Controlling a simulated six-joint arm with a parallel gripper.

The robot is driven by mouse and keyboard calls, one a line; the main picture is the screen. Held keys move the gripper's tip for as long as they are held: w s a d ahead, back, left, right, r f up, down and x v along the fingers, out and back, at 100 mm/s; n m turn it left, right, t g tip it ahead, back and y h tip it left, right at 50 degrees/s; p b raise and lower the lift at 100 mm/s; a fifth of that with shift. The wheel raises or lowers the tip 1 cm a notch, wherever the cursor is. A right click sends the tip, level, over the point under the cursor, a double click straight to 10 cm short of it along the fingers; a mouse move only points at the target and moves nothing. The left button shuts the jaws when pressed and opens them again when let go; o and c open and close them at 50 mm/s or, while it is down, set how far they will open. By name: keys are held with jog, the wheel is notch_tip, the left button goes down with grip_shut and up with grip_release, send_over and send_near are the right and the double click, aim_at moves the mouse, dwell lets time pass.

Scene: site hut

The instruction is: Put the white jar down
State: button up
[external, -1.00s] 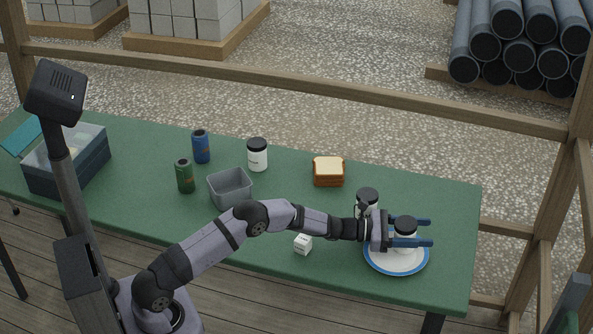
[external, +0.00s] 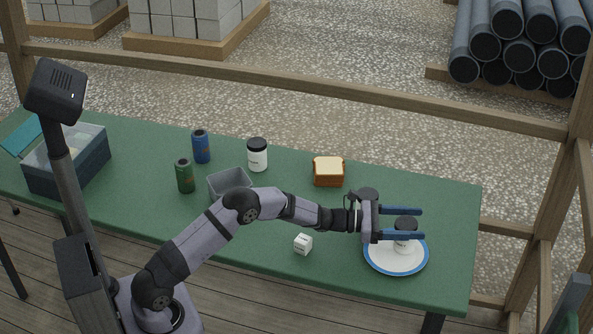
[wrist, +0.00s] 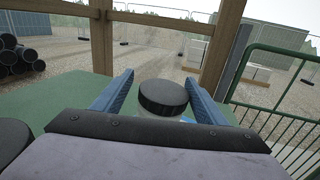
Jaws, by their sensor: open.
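A white jar with a black lid (external: 405,247) stands upright on the white plate with a blue rim (external: 382,266) at the right end of the table. My gripper (external: 421,223) is open, its blue fingers around the lid's height or above it. In the wrist view the jar's black lid (wrist: 163,97) shows between the two spread fingers, apart from both; most of the jar's body is hidden. A second white jar (external: 257,158) stands at the back of the table. Another black lid (external: 367,193) shows just behind my gripper, its body mostly hidden.
A small white cube (external: 303,244) lies left of the plate. The table's right end beyond the plate is clear.

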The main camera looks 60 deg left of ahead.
jog(key=shift+r, duration=2.2)
jog(key=shift+s+d, duration=0.2)
jog(key=shift+s, duration=0.05)
jog(key=s+d+f+m+g, duration=0.25)
jog(key=s+m+g, duration=0.2)
jog(key=s, duration=0.35)
jog(key=s+d+f+m+g+y, duration=0.1)
jog(key=s+d+f+m+g, duration=0.2)
jog(key=s+m, duration=0.4)
jog(key=s+d+f+m+g, duration=0.2)
jog(key=s+f+m+g, duration=0.15)
jog(key=s, duration=0.55)
jog(key=s+a+f+m+g+y, duration=0.1)
jog(key=s+a+f+m+y, duration=0.1)
jog(key=s, duration=0.6)
jog(key=s+a+f+m+g+y, duration=0.1)
jog(key=s+a+f+m+y, duration=0.2)
jog(key=s+a+m, duration=0.4)
jog(key=s+a+f+m+g+y, duration=0.2)
jog(key=s+a+m+y, duration=0.1)
jog(key=s, duration=0.7)
jog(key=a+m, duration=0.1)
jog(key=m, duration=0.1)
jog(key=shift+s+a+f+m+y, duration=0.25)
jog(key=shift+s+f+m+y, duration=0.05)
jog(key=shift+s+f, duration=0.1)
